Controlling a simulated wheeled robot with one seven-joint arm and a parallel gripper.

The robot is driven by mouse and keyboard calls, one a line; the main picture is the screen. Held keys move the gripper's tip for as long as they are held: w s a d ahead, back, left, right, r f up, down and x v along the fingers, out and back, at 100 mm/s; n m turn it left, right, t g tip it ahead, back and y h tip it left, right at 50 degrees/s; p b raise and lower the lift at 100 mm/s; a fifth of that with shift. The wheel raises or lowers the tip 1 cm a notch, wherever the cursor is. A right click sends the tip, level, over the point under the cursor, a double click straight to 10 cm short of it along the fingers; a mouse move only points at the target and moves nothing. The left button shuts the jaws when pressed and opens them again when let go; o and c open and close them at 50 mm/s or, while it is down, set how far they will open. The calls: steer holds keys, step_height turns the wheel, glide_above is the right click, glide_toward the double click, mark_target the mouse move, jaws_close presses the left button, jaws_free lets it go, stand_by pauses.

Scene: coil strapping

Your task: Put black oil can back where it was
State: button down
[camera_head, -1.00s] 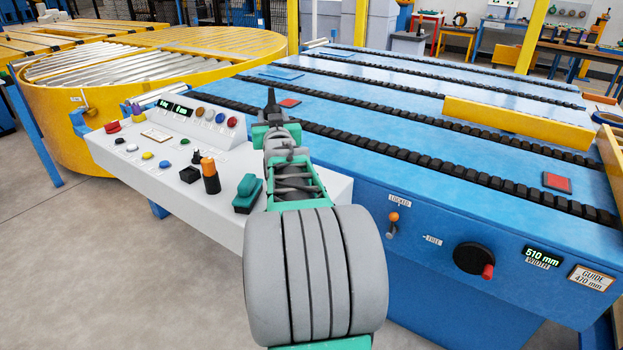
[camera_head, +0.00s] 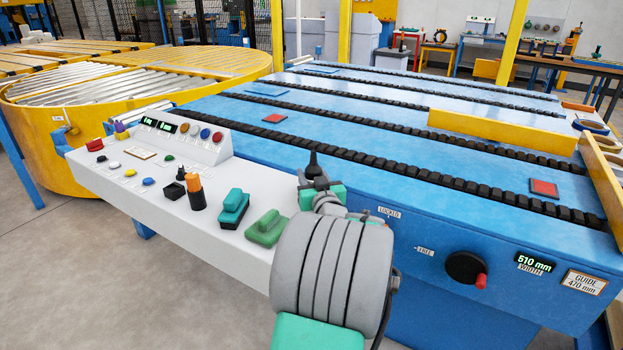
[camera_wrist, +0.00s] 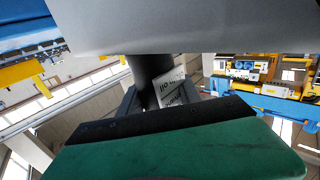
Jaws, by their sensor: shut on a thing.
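The black oil can shows in the head view as a dark pointed spout (camera_head: 313,162) above my gripper (camera_head: 322,188). My gripper is shut on it; grey and green parts of my arm hide most of its body. In the wrist view the can is a dark cylinder (camera_wrist: 146,72) with a white label (camera_wrist: 172,92), partly covered by the green and black part in front. In the head view the held can appears by the right end of the white control panel (camera_head: 150,205), in front of the blue conveyor table. I cannot tell its height above the surface.
The panel carries an orange-topped black bottle (camera_head: 195,192), a teal block-shaped thing (camera_head: 233,208), a green one (camera_head: 267,228) and several buttons. Black chain strips and a yellow guide bar (camera_head: 500,131) run across the blue table (camera_head: 420,118). A yellow turntable (camera_head: 45,125) stands left.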

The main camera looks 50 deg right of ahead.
steer(key=shift+f, duration=0.15)
steer(key=shift+f, duration=0.15)
steer(key=c, duration=0.8)
jaws_free()
steer(key=shift+c, duration=0.2)
steer(key=shift+s+a+r, duration=0.15)
steer(key=shift+s+r, duration=0.05)
steer(key=v, duration=1.1)
steer(key=shift+s+a+b, duration=0.2)
steer(key=shift+b, duration=0.2)
